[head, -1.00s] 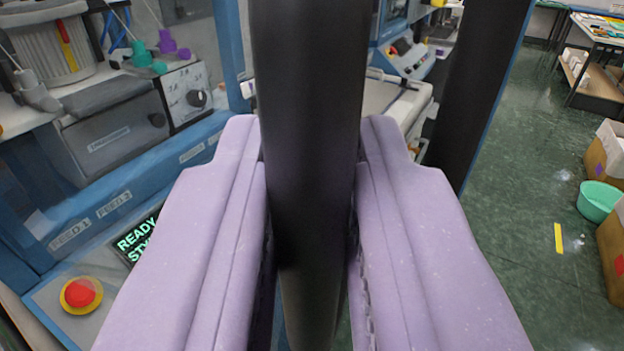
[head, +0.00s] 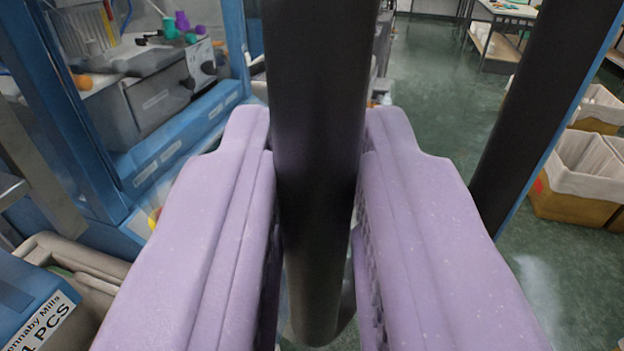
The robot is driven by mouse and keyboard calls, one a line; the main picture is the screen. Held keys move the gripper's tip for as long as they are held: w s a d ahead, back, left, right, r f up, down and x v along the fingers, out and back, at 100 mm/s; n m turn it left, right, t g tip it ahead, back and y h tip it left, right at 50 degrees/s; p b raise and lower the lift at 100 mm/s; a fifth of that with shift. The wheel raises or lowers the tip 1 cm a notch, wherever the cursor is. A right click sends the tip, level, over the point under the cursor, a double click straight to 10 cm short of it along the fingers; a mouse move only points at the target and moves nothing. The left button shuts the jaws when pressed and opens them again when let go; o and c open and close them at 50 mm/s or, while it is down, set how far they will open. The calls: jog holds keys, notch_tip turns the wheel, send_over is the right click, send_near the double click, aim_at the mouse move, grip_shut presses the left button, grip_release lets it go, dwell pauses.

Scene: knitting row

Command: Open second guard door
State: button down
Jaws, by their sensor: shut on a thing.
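My gripper (head: 316,150), with its two lilac fingers, is shut around a thick dark vertical bar handle (head: 318,60). The bar runs from the top of the view down between the fingers, and its lower end shows below them. A dark upright with a blue edge (head: 545,110), which looks like part of the guard door, leans across the right side. I cannot see how the handle joins the door. The machine (head: 160,85) stands at the left, with its grey unit and blue frame in view.
Green floor (head: 430,90) lies open at the back and right. Cardboard boxes with pale liners (head: 580,165) stand at the right edge. A table (head: 500,12) is far back. A blue labelled box (head: 35,305) and a grey metal part sit close at lower left.

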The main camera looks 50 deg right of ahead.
jog(key=shift+a, duration=0.25)
jog(key=c, duration=1.2)
grip_release()
jog(key=shift+o, duration=0.2)
jog(key=v, duration=0.7)
jog(key=shift+a+b, duration=0.3)
jog(key=shift+b, duration=0.15)
jog(key=shift+s, duration=0.1)
